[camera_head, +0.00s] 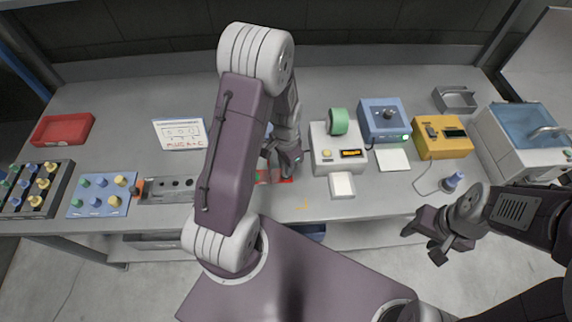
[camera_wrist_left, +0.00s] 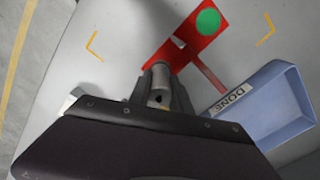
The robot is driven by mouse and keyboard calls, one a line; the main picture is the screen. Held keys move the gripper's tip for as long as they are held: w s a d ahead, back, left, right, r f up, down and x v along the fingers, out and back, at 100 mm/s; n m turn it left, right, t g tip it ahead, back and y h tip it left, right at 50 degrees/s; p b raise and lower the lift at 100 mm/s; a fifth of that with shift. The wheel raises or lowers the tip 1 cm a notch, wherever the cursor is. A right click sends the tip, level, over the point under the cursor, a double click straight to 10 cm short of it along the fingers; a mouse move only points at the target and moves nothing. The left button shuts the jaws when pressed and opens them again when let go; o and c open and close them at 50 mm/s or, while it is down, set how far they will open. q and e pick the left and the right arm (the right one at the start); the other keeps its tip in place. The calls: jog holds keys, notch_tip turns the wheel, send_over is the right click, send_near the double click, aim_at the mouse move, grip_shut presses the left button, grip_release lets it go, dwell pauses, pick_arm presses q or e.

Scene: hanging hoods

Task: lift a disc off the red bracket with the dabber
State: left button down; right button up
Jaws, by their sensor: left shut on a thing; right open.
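A red bracket (camera_wrist_left: 203,45) lies on the bench in the left wrist view, with a green disc (camera_wrist_left: 208,22) on its upper right end. In the head view the bracket (camera_head: 287,180) is mostly hidden by my left arm. My left gripper (camera_wrist_left: 160,95) is shut on a grey cylindrical thing, seemingly the dabber (camera_wrist_left: 159,73), whose end is over or near the bracket's lower left part. I cannot tell whether it touches. The left gripper (camera_head: 284,163) also shows in the head view. My right gripper (camera_head: 422,246) is open and empty in front of the bench's front edge.
A blue tray labelled DONE (camera_wrist_left: 268,104) lies right of the bracket in the wrist view. Yellow corner marks (camera_wrist_left: 95,46) flank the bracket. A white device (camera_head: 337,155) stands to the right, a grey holed block (camera_head: 166,189) to the left.

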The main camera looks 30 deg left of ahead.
dwell(0.4)
pick_arm(q)
notch_tip(320, 180, up, 7)
jog(key=p, duration=0.6)
jog(key=shift+r+p, duration=0.1)
jog(key=shift+p, duration=0.25)
